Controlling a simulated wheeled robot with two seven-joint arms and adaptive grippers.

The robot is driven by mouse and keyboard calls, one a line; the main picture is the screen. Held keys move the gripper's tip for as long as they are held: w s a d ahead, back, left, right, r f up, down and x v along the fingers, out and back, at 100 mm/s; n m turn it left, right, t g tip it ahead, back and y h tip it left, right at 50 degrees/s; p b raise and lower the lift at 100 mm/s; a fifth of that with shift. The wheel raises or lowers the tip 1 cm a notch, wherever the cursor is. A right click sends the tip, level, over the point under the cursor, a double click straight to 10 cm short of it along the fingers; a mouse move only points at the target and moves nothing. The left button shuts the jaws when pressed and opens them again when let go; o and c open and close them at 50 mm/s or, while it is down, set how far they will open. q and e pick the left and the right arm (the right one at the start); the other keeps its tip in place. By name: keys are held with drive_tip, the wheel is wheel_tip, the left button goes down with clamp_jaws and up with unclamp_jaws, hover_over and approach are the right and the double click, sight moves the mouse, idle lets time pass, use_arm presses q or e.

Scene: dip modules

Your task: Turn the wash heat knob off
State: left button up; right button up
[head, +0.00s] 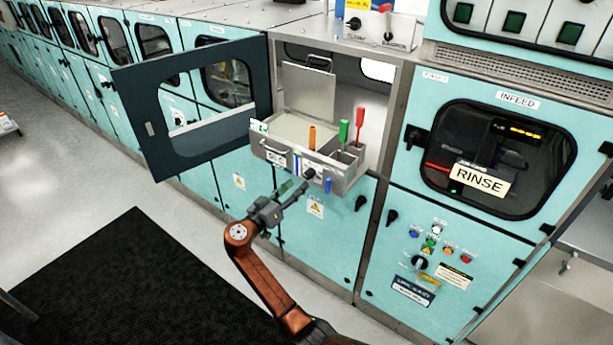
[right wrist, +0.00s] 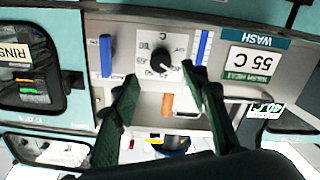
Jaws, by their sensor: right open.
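The wash heat knob, a small round black dial (right wrist: 160,60), sits on a pale panel between two blue bars in the right wrist view. A green WASH sign and a "55 C" label stand to its right. In the head view the knob (head: 309,174) is on the front of the tray unit. My right gripper (head: 294,189) is open and empty just in front of the panel. In the wrist view its dark green fingers (right wrist: 160,78) flank the space below the knob, the right tip close to it. The knob's exact setting is too small to read. My left gripper is out of view.
The metal tray unit (head: 345,183) holds orange, green and red handled things. A dark windowed door (head: 155,135) stands open to its left. The RINSE module (head: 480,180) with its buttons is to the right. A black mat (head: 120,290) lies on the floor.

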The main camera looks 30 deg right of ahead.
sight(306, 177)
drive_tip(key=p+x, duration=0.1)
drive_tip(key=x, duration=0.6)
drive_tip(key=shift+f, duration=0.1)
drive_tip(key=shift+c, duration=0.3)
clamp_jaws()
